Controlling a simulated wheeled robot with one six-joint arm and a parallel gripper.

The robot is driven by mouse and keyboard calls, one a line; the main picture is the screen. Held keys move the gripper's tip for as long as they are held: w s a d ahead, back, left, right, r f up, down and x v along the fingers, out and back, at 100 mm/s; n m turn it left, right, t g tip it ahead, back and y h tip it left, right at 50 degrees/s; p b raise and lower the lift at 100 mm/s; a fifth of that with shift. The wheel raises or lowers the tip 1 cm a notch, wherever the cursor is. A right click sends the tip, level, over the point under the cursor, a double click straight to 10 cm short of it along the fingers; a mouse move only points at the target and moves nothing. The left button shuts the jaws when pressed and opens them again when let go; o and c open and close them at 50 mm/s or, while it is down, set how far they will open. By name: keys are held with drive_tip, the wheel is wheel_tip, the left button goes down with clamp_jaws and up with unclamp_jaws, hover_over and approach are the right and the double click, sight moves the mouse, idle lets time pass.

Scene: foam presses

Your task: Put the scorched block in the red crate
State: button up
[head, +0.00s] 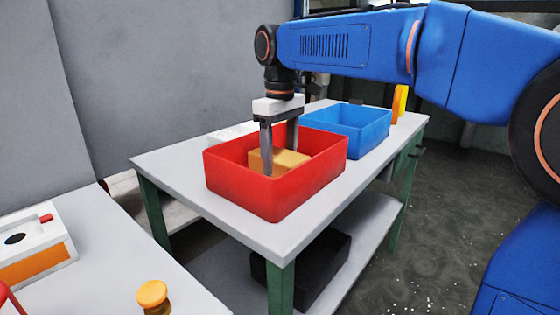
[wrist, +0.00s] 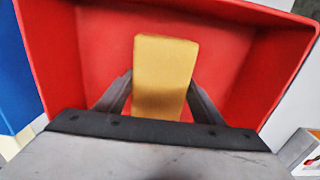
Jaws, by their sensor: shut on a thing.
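The block (head: 280,160) is yellow-tan and box-shaped, with a browner lower part in the wrist view (wrist: 163,75). The red crate (head: 270,195) stands on the table's near part. My gripper (head: 278,150) reaches down into the crate and is shut on the block, with one finger on each side. The block is inside the crate's walls, its top showing just above the front wall in the head view. The crate's red floor (wrist: 108,50) shows around the block in the wrist view. I cannot tell whether the block touches the floor.
A blue crate (head: 362,145) stands behind the red one on the same white-topped table (head: 165,163). A black bin (head: 310,275) sits on the lower shelf. At the left front, another table holds a white and orange device (head: 40,262) and a yellow knob (head: 153,295).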

sight(280, 154)
drive_tip(key=shift+f, duration=0.55)
drive_tip(key=shift+f, duration=0.1)
drive_tip(key=o, duration=1.1)
drive_tip(key=shift+c, duration=0.2)
wheel_tip(280, 154, up, 12)
drive_tip(key=shift+s, duration=0.1)
